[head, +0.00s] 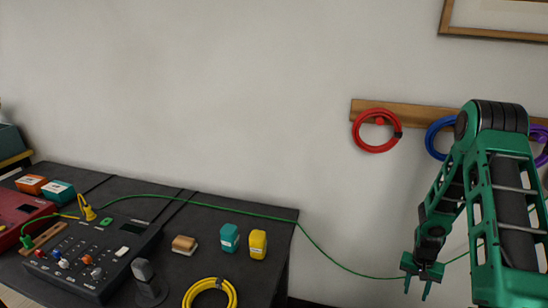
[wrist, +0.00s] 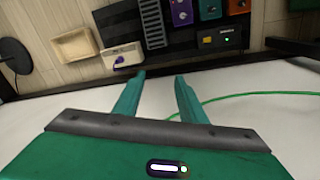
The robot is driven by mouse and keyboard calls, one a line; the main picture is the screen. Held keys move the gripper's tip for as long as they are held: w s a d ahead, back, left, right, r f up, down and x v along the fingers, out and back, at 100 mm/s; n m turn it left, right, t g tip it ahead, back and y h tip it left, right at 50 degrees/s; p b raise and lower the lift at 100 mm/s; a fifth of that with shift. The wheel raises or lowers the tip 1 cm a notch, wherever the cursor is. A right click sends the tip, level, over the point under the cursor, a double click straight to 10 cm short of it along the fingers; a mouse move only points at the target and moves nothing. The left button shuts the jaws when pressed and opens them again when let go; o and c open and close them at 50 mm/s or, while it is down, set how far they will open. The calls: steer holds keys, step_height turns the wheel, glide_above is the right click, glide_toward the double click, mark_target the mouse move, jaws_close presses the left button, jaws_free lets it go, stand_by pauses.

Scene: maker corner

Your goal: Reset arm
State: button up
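My green arm reaches down along the right side of the head view. My gripper (head: 416,291) points downward there, to the right of the dark table and apart from it. In the wrist view its two green fingers (wrist: 160,82) stand apart with a clear gap, and nothing shows between the tips. A thin green cable (head: 330,255) runs from the table across to the gripper and on to the right. In the wrist view the cable (wrist: 240,94) passes by the right finger; I cannot tell whether it touches.
The dark table (head: 275,222) holds a black control box (head: 95,250), a yellow cable coil (head: 210,290), and teal (head: 229,238) and yellow (head: 257,244) blocks. Red (head: 358,131) and blue (head: 432,140) coils hang on a wooden wall rail. The wrist view shows a cream bin (wrist: 75,47) and several pedals.

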steer(key=s+r, duration=0.3)
steer(key=r, duration=0.6)
steer(key=s+a+r, duration=0.1)
steer(key=s+r, duration=0.2)
steer(key=r, duration=0.6)
steer(key=s+r, duration=0.4)
steer(key=r, duration=0.5)
steer(key=s+a+r, duration=0.3)
steer(key=s+r, duration=0.1)
steer(key=s, duration=0.2)
steer(key=s+a+r+y, duration=0.1)
steer(key=s+a+r, duration=0.1)
steer(key=s+r, duration=0.2)
steer(key=s+a+r+n, duration=0.1)
steer(key=s+a+r, duration=0.2)
steer(key=s, duration=0.6)
steer(key=shift+s+a+r+y, duration=0.15)
steer(key=shift+a+r+y, duration=0.15)
steer(key=shift+r, duration=0.45)
steer(key=shift+w+f, duration=0.25)
steer(key=shift+w, duration=0.35)
